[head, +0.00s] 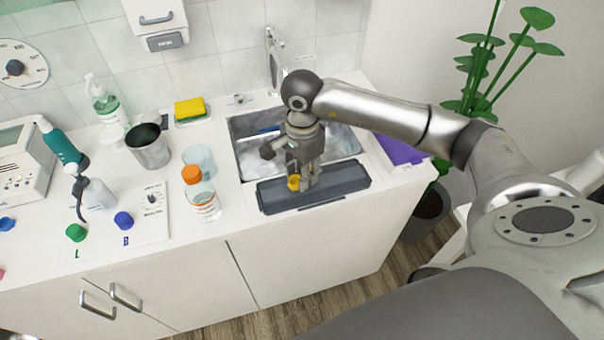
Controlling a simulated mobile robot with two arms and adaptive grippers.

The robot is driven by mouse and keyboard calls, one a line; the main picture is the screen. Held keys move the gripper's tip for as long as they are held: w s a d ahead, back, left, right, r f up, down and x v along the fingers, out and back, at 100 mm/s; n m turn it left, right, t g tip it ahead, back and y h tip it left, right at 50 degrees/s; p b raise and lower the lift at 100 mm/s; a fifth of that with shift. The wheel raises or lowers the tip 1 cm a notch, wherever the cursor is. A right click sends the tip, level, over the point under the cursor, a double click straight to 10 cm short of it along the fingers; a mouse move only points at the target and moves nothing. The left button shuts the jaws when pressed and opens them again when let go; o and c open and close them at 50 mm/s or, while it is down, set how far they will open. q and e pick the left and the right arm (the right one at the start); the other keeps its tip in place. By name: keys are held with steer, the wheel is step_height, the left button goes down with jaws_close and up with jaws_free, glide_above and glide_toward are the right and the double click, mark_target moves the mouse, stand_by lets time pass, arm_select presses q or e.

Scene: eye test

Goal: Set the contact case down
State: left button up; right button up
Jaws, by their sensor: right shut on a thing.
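My right gripper (303,181) comes in from the right and points down over a long dark grey tray (345,180) at the sink's front edge. It is shut on a small orange-yellow thing (293,183), mostly hidden by the fingers. I cannot tell whether this is the contact case, or whether it touches the tray. A green cap (76,232) and a blue cap (124,220) sit on a white mat at the left, with letters in front of them. My left gripper is not in view.
Left of the sink (247,124) stand an orange-capped bottle (203,205), a clear cup (199,158) and a metal cup (149,149). A yellow sponge (190,108) lies behind. A purple item (400,150) lies right of the sink.

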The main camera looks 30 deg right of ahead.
steer(key=shift+f, duration=1.1)
steer(key=shift+o, duration=1.4)
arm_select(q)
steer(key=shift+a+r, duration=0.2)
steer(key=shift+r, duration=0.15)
arm_select(e)
steer(key=o, duration=0.4)
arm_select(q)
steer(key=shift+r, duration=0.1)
arm_select(e)
steer(key=shift+o, duration=0.2)
steer(key=shift+r+p, duration=0.25)
steer(key=shift+p, duration=0.05)
arm_select(q)
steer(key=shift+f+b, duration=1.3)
steer(key=shift+b, duration=0.2)
arm_select(e)
step_height(320, 180, up, 12)
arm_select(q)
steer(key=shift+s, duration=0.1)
arm_select(e)
steer(key=shift+s+f, duration=0.1)
steer(key=shift+f, duration=0.1)
